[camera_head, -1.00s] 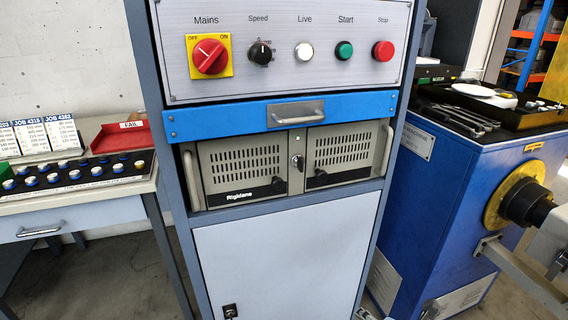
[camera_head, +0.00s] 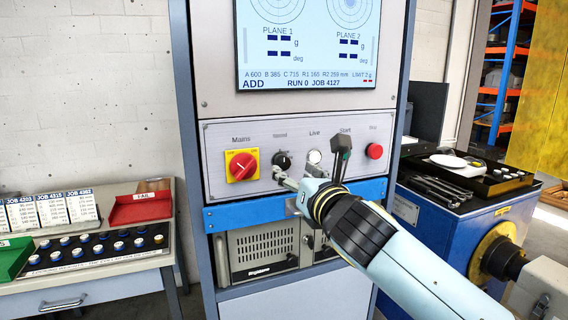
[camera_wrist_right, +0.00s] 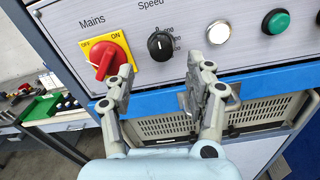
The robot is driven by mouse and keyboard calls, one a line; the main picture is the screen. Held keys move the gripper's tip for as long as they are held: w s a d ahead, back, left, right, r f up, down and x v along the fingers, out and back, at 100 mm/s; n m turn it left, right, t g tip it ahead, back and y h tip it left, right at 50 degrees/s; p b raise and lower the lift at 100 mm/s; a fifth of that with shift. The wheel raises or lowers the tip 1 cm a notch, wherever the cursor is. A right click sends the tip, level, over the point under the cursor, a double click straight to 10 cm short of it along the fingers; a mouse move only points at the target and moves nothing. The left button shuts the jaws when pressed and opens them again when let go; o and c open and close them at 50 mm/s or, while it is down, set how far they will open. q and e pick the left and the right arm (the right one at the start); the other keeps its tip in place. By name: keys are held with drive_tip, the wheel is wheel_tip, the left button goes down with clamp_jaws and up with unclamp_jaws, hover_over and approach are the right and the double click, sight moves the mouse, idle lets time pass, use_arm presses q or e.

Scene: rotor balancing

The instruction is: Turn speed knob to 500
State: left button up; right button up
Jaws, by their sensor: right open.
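The black Speed knob (camera_head: 283,160) is on the grey control panel, between the red Mains switch (camera_head: 241,166) and the white Live lamp (camera_head: 314,157). In the wrist view the knob (camera_wrist_right: 161,45) shows a white pointer mark; its small scale print is too blurred to read. My right gripper (camera_head: 284,178) is just below the knob in the head view. In the wrist view the right gripper (camera_wrist_right: 160,82) is open and empty, its two fingers spread either side below the knob, apart from it. My left gripper is out of view.
The green Start button (camera_wrist_right: 276,22) and red Stop button (camera_head: 375,151) lie to the right. The screen (camera_head: 307,45) above reads ADD, RUN 0, JOB 4127. A table with a red tray (camera_head: 141,208) stands left.

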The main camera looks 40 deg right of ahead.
sight(284, 164)
drive_tip(key=x, duration=0.5)
drive_tip(key=shift+w+d, duration=0.1)
drive_tip(key=shift+w, duration=0.1)
clamp_jaws()
